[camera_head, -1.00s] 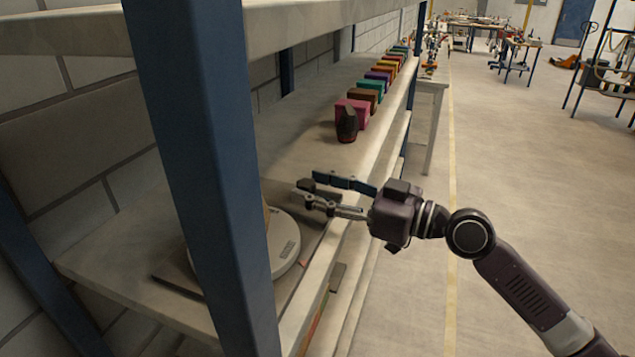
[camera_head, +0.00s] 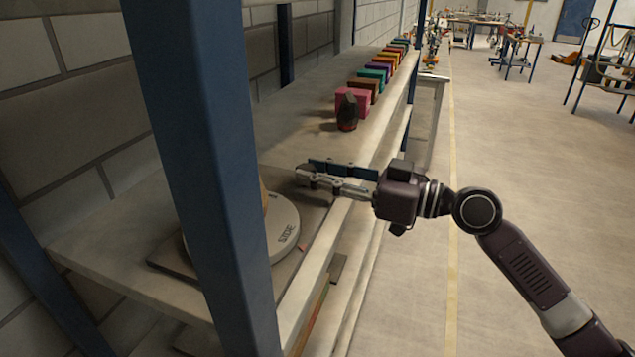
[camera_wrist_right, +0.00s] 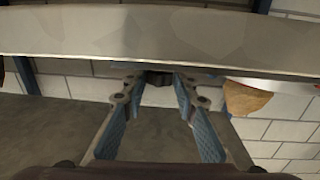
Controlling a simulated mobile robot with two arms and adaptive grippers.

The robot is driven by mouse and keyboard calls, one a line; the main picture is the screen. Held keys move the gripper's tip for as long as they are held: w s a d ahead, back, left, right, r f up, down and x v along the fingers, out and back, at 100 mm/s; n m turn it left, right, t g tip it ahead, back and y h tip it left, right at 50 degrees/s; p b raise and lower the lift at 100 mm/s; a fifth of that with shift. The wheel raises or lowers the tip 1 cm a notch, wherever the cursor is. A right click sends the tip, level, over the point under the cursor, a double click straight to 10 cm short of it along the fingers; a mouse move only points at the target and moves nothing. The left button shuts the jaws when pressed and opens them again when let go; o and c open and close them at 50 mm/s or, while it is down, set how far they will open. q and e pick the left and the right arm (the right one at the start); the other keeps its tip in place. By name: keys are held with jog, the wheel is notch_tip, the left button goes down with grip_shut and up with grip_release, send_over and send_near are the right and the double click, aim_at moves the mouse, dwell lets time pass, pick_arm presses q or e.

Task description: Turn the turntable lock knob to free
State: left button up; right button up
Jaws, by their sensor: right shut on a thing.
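The turntable is a pale round disc (camera_head: 284,236) marked "SIDE", lying on a dark base plate (camera_head: 170,258) on the shelf at left in the head view. A blue post hides much of it. My right gripper (camera_head: 308,172) reaches in over the shelf's front edge, at the far right corner of the base. It is shut on a small dark knob, mostly hidden by the fingers in the head view. In the right wrist view the dark knob (camera_wrist_right: 158,77) shows between the fingertips (camera_wrist_right: 158,86). My left gripper is not in view.
A blue shelf post (camera_head: 205,170) stands in front of the turntable. A dark red-and-black object (camera_head: 348,113) stands further along the shelf, before a row of several coloured bins (camera_head: 372,77).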

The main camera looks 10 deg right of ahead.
jog(key=shift+w+d+f+n+g+y+b, duration=0.15)
jog(key=shift+n+g+y+b, duration=0.65)
jog(key=shift+b, duration=1.05)
jog(key=shift+w+d+r+n+g+y+b, duration=0.15)
jog(key=shift+n+g+y+b, duration=0.25)
jog(key=shift+n+g+b, duration=0.8)
jog(key=shift+w+a+g+b, duration=0.1)
jog(key=shift+g+b, duration=0.5)
jog(key=shift+b, duration=0.3)
jog(key=shift+w+r+n+g+y+b, duration=0.15)
jog(key=shift+n+g+y, duration=0.15)
jog(key=shift+g, duration=0.3)
jog(key=shift+f+n+g+y+b, duration=0.1)
jog(key=shift+n+g+y+b, duration=0.1)
jog(key=shift+n+g, duration=0.3)
jog(key=shift+w+r+n+g, duration=0.15)
jog(key=shift+n+g, duration=0.35)
jog(key=shift+g, duration=0.5)
jog(key=shift+w+n+g+p, duration=0.2)
jog(key=shift+n+g+p, duration=0.2)
jog(key=shift+n+g, duration=1.3)
jog(key=shift+w+g, duration=0.1)
jog(key=shift+g, duration=1)
jog(key=o, duration=1.2)
jog(key=shift+f, duration=0.2)
